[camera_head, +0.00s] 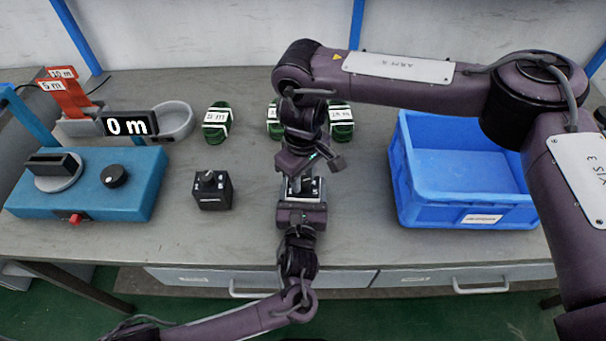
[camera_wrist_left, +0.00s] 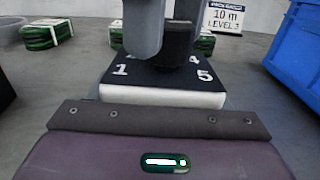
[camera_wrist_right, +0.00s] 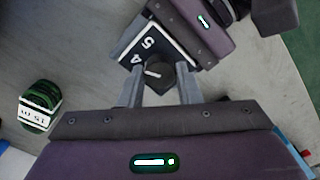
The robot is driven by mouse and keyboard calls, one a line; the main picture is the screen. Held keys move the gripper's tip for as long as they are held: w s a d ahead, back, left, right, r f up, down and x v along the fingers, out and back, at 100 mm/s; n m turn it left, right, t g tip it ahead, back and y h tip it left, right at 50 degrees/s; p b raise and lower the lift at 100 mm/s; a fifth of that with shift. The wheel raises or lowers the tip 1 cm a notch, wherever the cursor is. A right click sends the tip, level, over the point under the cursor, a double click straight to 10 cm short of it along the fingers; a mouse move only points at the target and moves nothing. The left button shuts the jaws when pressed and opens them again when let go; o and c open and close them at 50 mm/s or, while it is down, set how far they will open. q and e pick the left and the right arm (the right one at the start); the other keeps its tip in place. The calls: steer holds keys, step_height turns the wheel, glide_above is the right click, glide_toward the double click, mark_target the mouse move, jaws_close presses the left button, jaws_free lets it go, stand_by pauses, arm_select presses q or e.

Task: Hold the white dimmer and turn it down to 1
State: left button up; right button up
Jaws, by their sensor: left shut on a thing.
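The white dimmer (camera_head: 302,189) is at the middle of the table, with a black numbered top and white sides. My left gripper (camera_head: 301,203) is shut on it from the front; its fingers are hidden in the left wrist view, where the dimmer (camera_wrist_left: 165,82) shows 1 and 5. My right gripper (camera_head: 300,176) is above the dimmer, pointing down. In the right wrist view its fingers stand apart on both sides of the black knob (camera_wrist_right: 160,74), with gaps visible. The knob's pale mark points left there; the number it points at is unclear. The 4 and 5 show.
A black dimmer (camera_head: 212,190) stands to the left. A blue machine (camera_head: 130,190) with a 0 m display (camera_head: 128,124) and a grey bowl (camera_head: 176,120) are farther left. Several green coils (camera_head: 217,122) lie at the back. A blue crate (camera_head: 470,214) stands at the right.

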steer(key=c, duration=0.4)
steer(key=shift+c, duration=0.2)
